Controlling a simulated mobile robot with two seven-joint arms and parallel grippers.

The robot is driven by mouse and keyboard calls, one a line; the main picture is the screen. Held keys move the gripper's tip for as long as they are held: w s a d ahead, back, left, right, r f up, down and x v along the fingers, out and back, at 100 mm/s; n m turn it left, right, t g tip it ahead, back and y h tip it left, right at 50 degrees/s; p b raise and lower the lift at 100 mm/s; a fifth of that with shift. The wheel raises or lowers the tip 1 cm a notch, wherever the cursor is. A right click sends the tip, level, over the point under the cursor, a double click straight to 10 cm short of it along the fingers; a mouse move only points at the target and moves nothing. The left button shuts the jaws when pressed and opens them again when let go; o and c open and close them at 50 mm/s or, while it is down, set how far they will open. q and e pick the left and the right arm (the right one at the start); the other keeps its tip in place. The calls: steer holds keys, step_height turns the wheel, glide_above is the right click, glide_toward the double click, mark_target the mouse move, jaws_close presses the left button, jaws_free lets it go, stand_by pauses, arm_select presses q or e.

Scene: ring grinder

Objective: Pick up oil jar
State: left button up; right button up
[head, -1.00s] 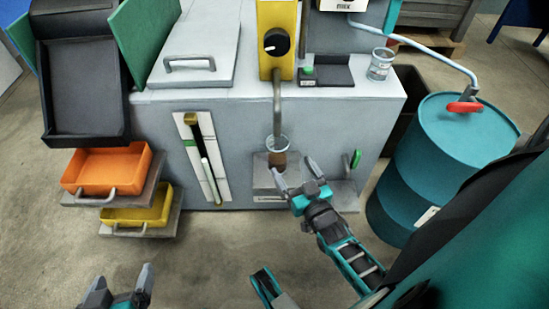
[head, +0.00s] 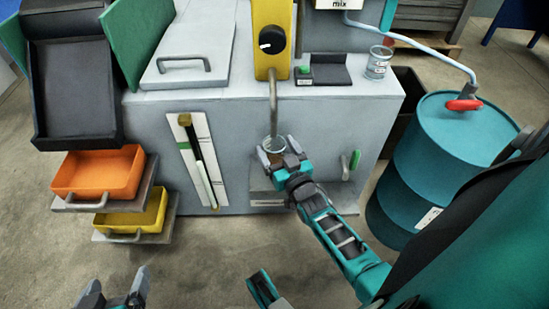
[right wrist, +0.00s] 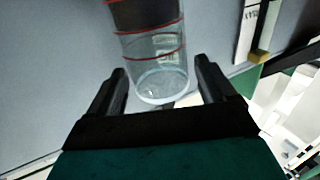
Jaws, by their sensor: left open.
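A clear glass jar (head: 274,144) with dark contents stands under the bent metal spout at the front of the grey machine. In the right wrist view the jar (right wrist: 152,45) shows red rings, a dark band and a pale round rim. My right gripper (head: 279,155) is at the jar, with its fingers spread on either side. In the right wrist view its fingers (right wrist: 160,75) show gaps to the jar, and I see no grip. The jar's lower part is hidden by the gripper in the head view. My left gripper (head: 115,287) is open and empty at the bottom left.
A second, labelled glass jar (head: 377,63) stands on the machine top. A teal drum (head: 445,165) with a red valve handle is at the right. Orange (head: 98,172) and yellow (head: 133,216) trays are at the left. The floor in front is clear.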

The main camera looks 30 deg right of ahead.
steer(key=c, duration=1.4)
steer(key=shift+r, duration=0.15)
